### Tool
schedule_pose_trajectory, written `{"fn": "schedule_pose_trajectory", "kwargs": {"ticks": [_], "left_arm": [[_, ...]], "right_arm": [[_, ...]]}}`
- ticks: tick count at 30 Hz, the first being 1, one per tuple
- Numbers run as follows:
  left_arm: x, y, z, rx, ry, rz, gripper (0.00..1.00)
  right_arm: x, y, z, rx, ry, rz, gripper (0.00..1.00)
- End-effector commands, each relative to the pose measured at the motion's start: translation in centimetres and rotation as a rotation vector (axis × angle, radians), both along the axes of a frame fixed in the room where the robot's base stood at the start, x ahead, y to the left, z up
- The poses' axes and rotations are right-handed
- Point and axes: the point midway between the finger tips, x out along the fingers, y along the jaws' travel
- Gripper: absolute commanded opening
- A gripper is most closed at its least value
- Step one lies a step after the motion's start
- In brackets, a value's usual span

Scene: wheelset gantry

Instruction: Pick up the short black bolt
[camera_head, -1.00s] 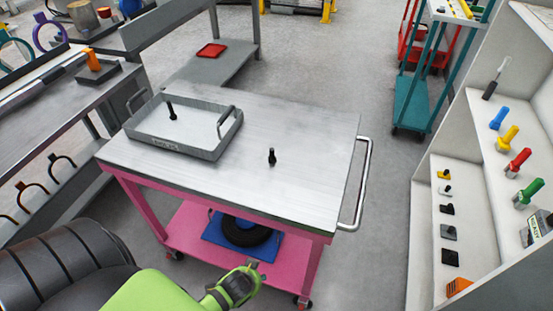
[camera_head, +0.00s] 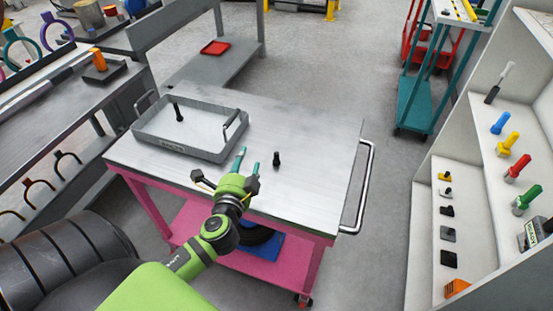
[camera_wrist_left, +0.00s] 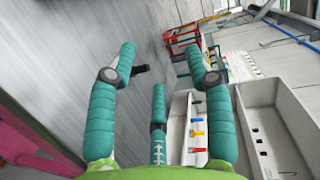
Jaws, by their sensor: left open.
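The short black bolt (camera_head: 276,159) stands upright on the metal top of the pink cart (camera_head: 318,190), right of the grey tray. In the left wrist view, a small dark bolt shape (camera_wrist_left: 140,69) shows beside the upper left finger, partly covered by it. My left gripper (camera_head: 248,161), with teal fingers, is open and empty over the cart's front part, left of the short bolt and apart from it. Its spread fingers also show in the left wrist view (camera_wrist_left: 160,65). A longer black bolt (camera_head: 178,111) stands in the tray. My right gripper is not in view.
The grey tray (camera_head: 190,149) with raised handles stands on the cart's left part. A metal push handle (camera_head: 366,190) is at the cart's right. A white shelf (camera_head: 485,165) with coloured bolts stands farther right. The cart top around the short bolt is otherwise clear.

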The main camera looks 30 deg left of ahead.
Motion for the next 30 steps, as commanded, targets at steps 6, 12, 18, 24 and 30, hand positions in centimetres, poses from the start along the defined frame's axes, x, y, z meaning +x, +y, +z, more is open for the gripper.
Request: {"fn": "schedule_pose_trajectory", "kwargs": {"ticks": [6, 12, 18, 24, 30], "left_arm": [[5.2, -1.5, 3.1, 0.747, 0.008, -0.381, 0.51], [6.9, -1.3, -1.6, 1.336, 0.233, -0.724, 0.51], [6.7, 1.2, -5.2, 1.577, 0.417, -0.89, 0.51], [7.9, 1.4, -6.2, 1.608, 0.446, -0.913, 0.51], [9.8, 0.6, -7.1, 1.606, 0.443, -0.911, 0.51]], "right_arm": [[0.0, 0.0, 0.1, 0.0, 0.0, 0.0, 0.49], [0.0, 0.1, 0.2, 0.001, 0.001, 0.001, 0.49], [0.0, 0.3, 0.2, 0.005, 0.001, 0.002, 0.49], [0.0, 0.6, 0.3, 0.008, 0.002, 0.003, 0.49], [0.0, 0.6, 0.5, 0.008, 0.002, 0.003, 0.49]]}}
